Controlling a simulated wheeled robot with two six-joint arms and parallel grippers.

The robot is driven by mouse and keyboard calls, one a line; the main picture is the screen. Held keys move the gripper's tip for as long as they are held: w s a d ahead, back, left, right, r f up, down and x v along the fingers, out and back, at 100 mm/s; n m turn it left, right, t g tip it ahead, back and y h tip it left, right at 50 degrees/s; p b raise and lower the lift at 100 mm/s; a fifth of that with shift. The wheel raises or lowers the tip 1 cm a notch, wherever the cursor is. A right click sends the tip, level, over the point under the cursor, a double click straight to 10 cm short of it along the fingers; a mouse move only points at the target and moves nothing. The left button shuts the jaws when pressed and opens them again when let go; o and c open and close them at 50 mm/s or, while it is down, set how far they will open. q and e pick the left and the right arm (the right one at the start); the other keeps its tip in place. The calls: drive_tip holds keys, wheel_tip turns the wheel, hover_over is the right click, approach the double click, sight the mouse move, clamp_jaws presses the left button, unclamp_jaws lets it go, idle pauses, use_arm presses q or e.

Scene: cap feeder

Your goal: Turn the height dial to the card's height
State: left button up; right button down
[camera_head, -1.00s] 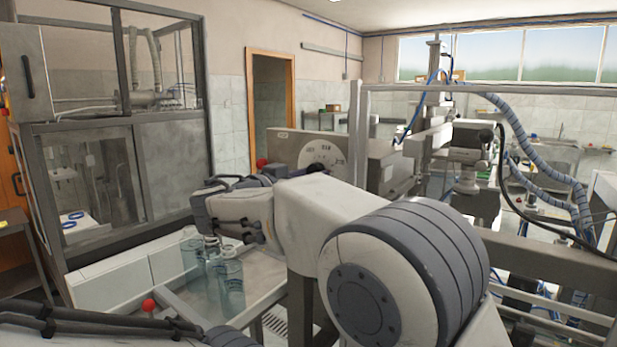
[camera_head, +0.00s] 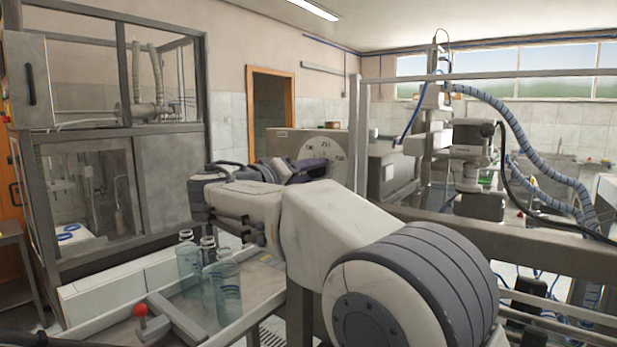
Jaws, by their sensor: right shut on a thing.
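A pale round dial plate (camera_head: 325,148) with small dark marks is on the front of a grey-beige machine housing in the middle distance; I take it for the height dial. My right gripper (camera_head: 312,169) reaches to the lower edge of this plate and is shut on the dial's knob, which the fingers hide. The marks are too small to read. No card with a height can be made out. My left gripper is out of view.
Several clear bottles (camera_head: 228,287) stand in a tray-like bay below my right arm. A red ball-topped lever (camera_head: 140,310) is at the near left. A glazed cabinet (camera_head: 110,150) stands at the left. Hoses and a metal frame (camera_head: 540,225) fill the right.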

drive_tip(key=n, duration=0.5)
drive_tip(key=shift+r, duration=0.1)
idle(0.4)
drive_tip(key=shift+c, duration=1.8)
unclamp_jaws()
drive_tip(key=b+v, duration=0.2)
drive_tip(key=v, duration=0.8)
drive_tip(key=shift+s+a, duration=0.15)
